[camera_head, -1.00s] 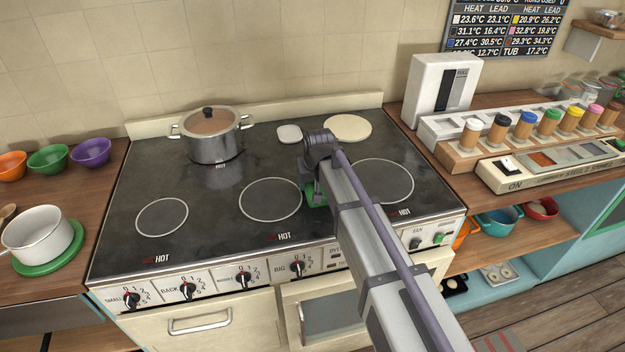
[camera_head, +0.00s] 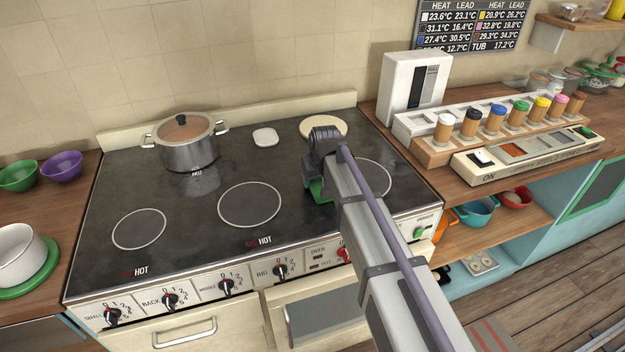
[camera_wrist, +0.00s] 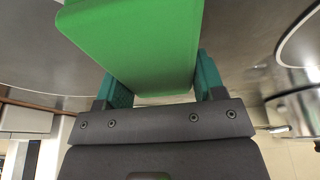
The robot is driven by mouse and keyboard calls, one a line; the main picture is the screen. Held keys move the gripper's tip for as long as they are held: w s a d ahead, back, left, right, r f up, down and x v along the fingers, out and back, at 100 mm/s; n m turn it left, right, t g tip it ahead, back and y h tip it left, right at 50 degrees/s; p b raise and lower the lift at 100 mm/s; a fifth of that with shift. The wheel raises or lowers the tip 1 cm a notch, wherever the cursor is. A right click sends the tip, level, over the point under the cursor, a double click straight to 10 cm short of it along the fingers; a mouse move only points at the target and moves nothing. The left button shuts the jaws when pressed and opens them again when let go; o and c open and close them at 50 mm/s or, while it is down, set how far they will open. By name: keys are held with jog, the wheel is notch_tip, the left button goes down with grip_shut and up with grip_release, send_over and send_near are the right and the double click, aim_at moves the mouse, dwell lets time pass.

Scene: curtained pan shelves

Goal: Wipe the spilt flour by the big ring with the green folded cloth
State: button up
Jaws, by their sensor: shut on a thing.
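My gripper (camera_head: 316,186) is shut on the green folded cloth (camera_wrist: 130,45), which fills the space between its teal fingers in the wrist view. In the head view only a green edge of the cloth (camera_head: 319,196) shows, low over the hob or touching it; I cannot tell which. The big ring (camera_head: 378,178) is the right-hand ring on the black hob. My gripper is at its left side, and my arm covers part of it. I see no spilt flour clearly; any by the ring may be hidden behind my arm.
A lidded steel pot (camera_head: 187,145) stands at the back left of the hob. A small white square piece (camera_head: 265,137) and a pale disc (camera_head: 323,127) lie at the back. The middle ring (camera_head: 249,205) is bare. A spice rack (camera_head: 480,140) stands on the right counter.

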aim_at(293, 194)
jog(key=shift+s+d, duration=0.15)
jog(key=shift+s, duration=0.35)
jog(key=shift+s+d, duration=0.15)
jog(key=shift+s, duration=0.35)
jog(key=shift+s+a, duration=0.35)
jog(key=shift+a, duration=0.6)
jog(key=shift+s+a, duration=0.3)
jog(key=shift+a, duration=0.6)
jog(key=shift+s+a+f, duration=0.1)
jog(key=shift+s+a, duration=0.3)
jog(key=shift+a, duration=0.5)
jog(key=shift+s+a, duration=0.35)
jog(key=shift+a, duration=0.5)
notch_tip(293, 194, up, 6)
jog(key=p, duration=0.5)
jog(key=shift+p, duration=0.35)
notch_tip(293, 194, up, 3)
jog(key=p, duration=0.3)
